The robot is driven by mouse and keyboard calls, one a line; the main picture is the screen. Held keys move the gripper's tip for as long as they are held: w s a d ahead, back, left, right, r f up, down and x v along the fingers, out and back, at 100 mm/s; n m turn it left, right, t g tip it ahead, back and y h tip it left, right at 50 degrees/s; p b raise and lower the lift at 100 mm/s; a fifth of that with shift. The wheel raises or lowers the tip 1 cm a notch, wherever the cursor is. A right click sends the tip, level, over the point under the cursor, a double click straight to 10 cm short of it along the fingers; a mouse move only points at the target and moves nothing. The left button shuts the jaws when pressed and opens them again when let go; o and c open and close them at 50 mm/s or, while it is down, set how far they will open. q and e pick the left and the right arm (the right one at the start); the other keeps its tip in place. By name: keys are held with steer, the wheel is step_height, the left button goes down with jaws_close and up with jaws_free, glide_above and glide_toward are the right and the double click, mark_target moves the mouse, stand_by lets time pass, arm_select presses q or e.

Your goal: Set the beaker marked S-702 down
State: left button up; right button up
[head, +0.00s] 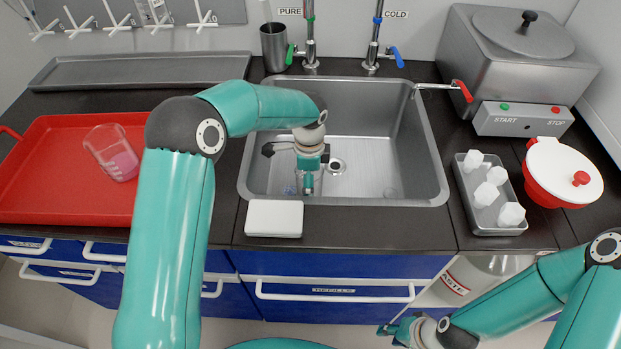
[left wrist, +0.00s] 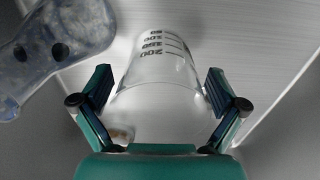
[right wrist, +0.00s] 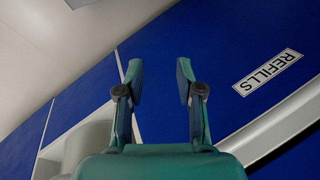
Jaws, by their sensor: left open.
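A clear glass beaker (left wrist: 158,75) with a printed scale stands out in the left wrist view. No S-702 mark is readable on it. My left gripper (head: 307,188) reaches down into the sink (head: 375,165). In the left wrist view its fingers (left wrist: 160,92) are spread on either side of the beaker, with gaps visible at both sides. In the head view I cannot make out this beaker behind the gripper. My right gripper (head: 388,329) is low in front of the counter; in the right wrist view its fingers (right wrist: 158,78) are apart and empty.
A speckled translucent object (left wrist: 60,40) is close to the left gripper. A white box (head: 274,218) sits at the sink's front edge. A grey tray (head: 480,215) holds several white pieces.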

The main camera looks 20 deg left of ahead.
arm_select(q)
steer(key=shift+r, duration=0.1)
step_height(320, 180, up, 12)
steer(key=p, duration=0.1)
stand_by(0.4)
stand_by(0.4)
